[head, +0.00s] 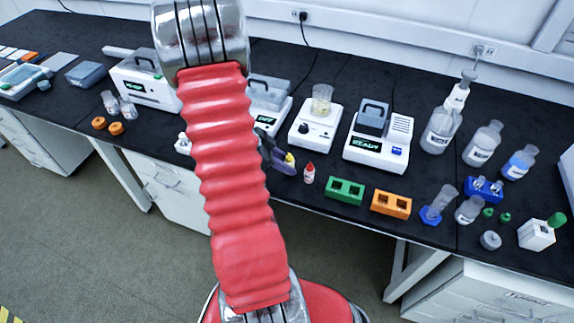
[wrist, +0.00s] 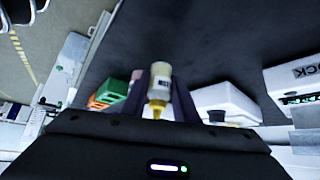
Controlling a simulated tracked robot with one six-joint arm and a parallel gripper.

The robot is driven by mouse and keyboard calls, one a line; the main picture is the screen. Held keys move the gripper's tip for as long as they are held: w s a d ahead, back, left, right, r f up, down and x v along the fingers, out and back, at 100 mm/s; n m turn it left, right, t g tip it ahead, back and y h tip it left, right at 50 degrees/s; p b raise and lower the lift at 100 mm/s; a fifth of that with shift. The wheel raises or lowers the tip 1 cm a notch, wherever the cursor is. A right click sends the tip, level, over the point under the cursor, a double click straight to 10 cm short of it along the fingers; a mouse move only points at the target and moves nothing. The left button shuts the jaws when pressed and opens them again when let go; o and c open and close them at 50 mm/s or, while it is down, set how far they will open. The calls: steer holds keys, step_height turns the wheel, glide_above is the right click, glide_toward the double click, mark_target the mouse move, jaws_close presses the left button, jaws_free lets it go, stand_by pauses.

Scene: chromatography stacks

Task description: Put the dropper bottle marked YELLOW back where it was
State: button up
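The dropper bottle with the yellow tip (wrist: 160,83) is between the two dark fingers of my gripper (wrist: 158,98) in the wrist view. The fingers appear closed on its sides, with the yellow tip pointing towards my wrist. Its label is too small to read surely. In the head view its yellow part (head: 290,158) shows at my gripper (head: 276,155), over the front part of the bench and partly behind my arm. A red-tipped dropper bottle (head: 309,173) stands just right of my gripper. Another small white bottle (head: 183,144) stands left of my arm.
Green (head: 345,190) and orange (head: 391,203) blocks stand right of the red-tipped bottle. Behind are a white stirrer with a beaker (head: 315,127) and a READY device (head: 379,143). Glassware crowds the right. Bare black bench (head: 330,163) lies around the red-tipped bottle.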

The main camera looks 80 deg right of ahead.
steer(key=shift+f, duration=0.65)
steer(key=shift+f, duration=0.1)
steer(key=o, duration=0.6)
steer(key=v, duration=1.2)
steer(key=shift+r, duration=0.2)
